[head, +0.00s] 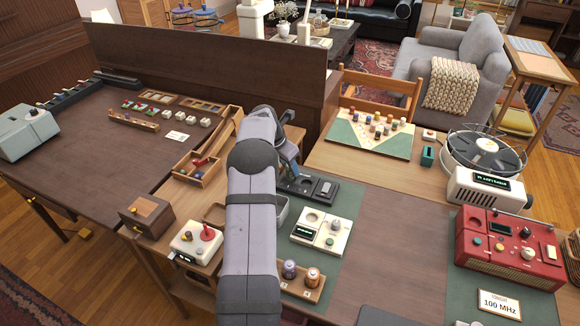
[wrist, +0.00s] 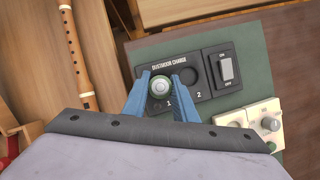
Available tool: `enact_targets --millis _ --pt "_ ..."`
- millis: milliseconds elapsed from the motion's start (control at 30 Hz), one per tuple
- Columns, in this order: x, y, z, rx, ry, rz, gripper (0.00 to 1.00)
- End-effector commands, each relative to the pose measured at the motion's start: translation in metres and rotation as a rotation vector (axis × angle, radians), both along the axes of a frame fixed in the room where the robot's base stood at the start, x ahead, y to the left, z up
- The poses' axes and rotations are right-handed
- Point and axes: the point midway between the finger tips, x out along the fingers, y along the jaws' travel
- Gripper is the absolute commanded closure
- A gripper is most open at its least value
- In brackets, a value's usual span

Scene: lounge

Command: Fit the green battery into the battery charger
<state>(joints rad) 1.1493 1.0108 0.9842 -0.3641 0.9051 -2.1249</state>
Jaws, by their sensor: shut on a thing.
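The green battery (wrist: 158,87) is seen end-on in the wrist view, between the two blue fingers of my gripper (wrist: 160,95). My gripper is shut on it. The black battery charger (wrist: 195,72) lies on a green mat, with positions marked 1 and 2 and a switch on its right part. The battery is over or in position 1; its lower end is hidden, so I cannot tell how deep it sits. The round socket at position 2 (wrist: 189,77) looks empty. In the head view the charger (head: 323,190) is partly hidden behind my arm, and the battery is not visible there.
A cream device with knobs (head: 321,231) stands close to the charger on the mat. A wooden holder (head: 302,289) with a purple and an orange cell is nearer. In the wrist view a wooden recorder (wrist: 73,45) lies left. Brown table (head: 390,235) is clear to the right.

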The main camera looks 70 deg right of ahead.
Motion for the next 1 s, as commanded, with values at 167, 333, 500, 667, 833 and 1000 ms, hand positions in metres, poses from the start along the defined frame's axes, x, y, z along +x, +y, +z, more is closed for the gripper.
enact_targets --millis 167,333,500,667,833,1000 --pt "0.0 0.0 -0.004 0.0 0.0 0.0 1.0" --pt "0.0 0.0 -0.008 0.0 0.001 0.0 1.0" --pt "0.0 0.0 -0.011 0.001 0.001 0.001 1.0" --pt "0.0 0.0 -0.015 0.0 0.0 0.001 1.0" --pt "0.0 0.0 -0.015 -0.001 0.0 0.0 0.53" --pt "0.0 0.0 -0.015 0.0 0.0 0.0 0.53"
